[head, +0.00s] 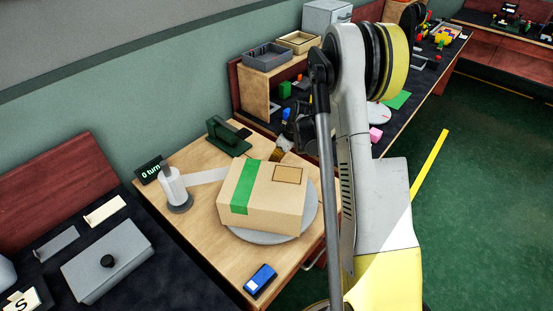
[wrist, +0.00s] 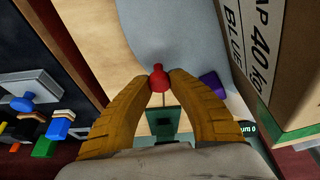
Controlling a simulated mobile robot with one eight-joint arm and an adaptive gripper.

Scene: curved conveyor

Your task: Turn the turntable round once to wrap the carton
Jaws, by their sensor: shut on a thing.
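The brown carton (head: 262,196) with a green band lies on the grey round turntable (head: 262,237), on a wooden table; it also shows at the right of the wrist view (wrist: 275,80). My gripper (head: 279,155) is behind the carton in the head view. In the wrist view its yellow-brown fingers (wrist: 160,76) are shut on a red knob (wrist: 159,79) at the edge of the turntable (wrist: 165,28). A purple block (wrist: 212,84) is near the knob. A pale film strip (head: 208,176) runs from the white roll (head: 173,186) to the carton.
A black sign (head: 150,170) reads "0 turn". A dark green device (head: 228,138) stands behind the carton. A blue handset (head: 260,280) lies at the table's front. A shelf with grey and wooden trays (head: 267,56) stands at the back.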

